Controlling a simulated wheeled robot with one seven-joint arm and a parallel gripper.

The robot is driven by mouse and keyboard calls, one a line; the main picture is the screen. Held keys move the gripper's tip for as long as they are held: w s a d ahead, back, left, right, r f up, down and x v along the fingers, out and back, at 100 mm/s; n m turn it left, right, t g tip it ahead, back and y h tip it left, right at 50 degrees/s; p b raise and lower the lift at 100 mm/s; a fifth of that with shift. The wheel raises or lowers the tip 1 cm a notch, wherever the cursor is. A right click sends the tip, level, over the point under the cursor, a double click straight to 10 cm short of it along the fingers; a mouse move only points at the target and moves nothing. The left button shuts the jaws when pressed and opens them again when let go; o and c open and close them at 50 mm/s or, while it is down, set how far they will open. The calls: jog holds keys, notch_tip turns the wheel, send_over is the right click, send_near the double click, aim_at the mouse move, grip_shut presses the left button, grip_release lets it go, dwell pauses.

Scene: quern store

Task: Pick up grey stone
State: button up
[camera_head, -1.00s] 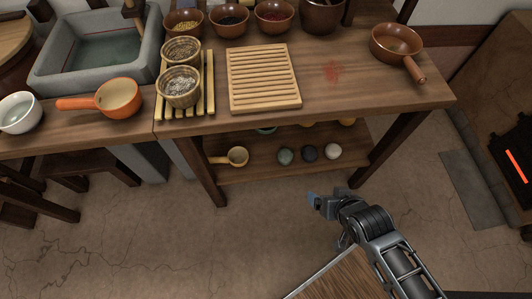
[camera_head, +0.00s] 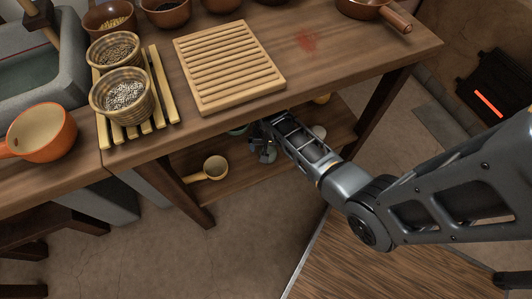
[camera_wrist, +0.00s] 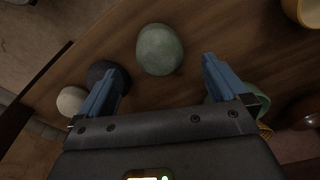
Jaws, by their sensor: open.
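The greenish-grey stone (camera_wrist: 160,50) is round and smooth. In the wrist view it lies on the wooden lower shelf, ahead of the gap between my fingers. My gripper (camera_wrist: 162,66) is open, with one blue finger to each side and nothing held. The left finger partly covers a dark stone (camera_wrist: 101,72). A pale stone (camera_wrist: 72,100) lies farther left. In the head view my gripper (camera_head: 264,150) is under the table top at the lower shelf (camera_head: 240,190), and my arm hides the greenish-grey stone there.
The table top (camera_head: 330,65) overhangs the lower shelf, close above my arm. A yellow ladle-like cup (camera_head: 215,167) sits on the shelf to the left. A table leg (camera_head: 383,103) stands at right. A greenish bowl (camera_wrist: 222,92) is partly behind the right finger.

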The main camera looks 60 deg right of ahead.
aim_at(268, 151)
notch_tip(268, 151, down, 5)
jog(key=shift+w+d+f+b, duration=0.1)
jog(key=shift+b, duration=0.8)
jog(key=c, duration=1.4)
